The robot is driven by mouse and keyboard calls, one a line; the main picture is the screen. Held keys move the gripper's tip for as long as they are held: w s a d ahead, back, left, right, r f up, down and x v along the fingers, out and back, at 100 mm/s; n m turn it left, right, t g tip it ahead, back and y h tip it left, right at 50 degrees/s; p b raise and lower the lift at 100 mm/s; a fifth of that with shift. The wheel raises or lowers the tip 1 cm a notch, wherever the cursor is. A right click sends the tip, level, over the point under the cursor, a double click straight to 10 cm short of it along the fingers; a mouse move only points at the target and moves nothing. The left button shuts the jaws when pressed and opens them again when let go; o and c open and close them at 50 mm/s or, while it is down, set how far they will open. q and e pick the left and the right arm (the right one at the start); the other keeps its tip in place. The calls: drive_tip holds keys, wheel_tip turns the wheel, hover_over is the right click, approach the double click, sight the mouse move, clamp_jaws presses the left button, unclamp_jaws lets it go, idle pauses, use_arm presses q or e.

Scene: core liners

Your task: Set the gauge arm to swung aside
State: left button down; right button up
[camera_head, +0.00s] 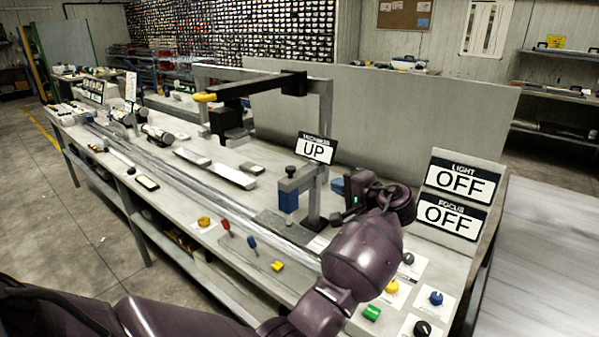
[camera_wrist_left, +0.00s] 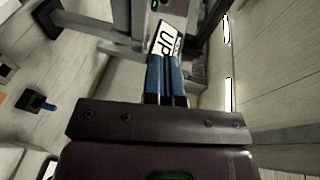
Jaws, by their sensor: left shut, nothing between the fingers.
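A black arm with a yellow end (camera_head: 250,88), which looks like the gauge arm, reaches leftward from a grey frame over the bench (camera_head: 190,207). A black block (camera_head: 228,122) hangs below it. My left gripper (camera_head: 338,187) is behind and right of the grey post with the UP sign (camera_head: 316,149), well to the right of the black arm. In the left wrist view its blue fingers (camera_wrist_left: 165,62) are shut together and empty, with the UP sign (camera_wrist_left: 168,42) just beyond the tips. My right gripper is not in view.
Signs reading LIGHT OFF (camera_head: 461,181) and FOCUS OFF (camera_head: 450,217) stand at the right. Several coloured knobs line the front edge. A grey panel (camera_head: 420,110) closes the back.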

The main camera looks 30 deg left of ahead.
use_arm(q)
drive_tip(key=g, duration=0.1)
approach(294, 170)
drive_tip(key=shift+y, duration=0.3)
drive_tip(key=x, duration=0.6)
drive_tip(key=shift+f+p, duration=0.2)
drive_tip(key=shift+p, duration=0.15)
drive_tip(key=shift+w+a+f, duration=0.15)
drive_tip(key=shift+a, duration=0.55)
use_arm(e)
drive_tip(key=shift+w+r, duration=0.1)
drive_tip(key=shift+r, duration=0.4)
use_arm(q)
drive_tip(key=shift+w+a, duration=0.1)
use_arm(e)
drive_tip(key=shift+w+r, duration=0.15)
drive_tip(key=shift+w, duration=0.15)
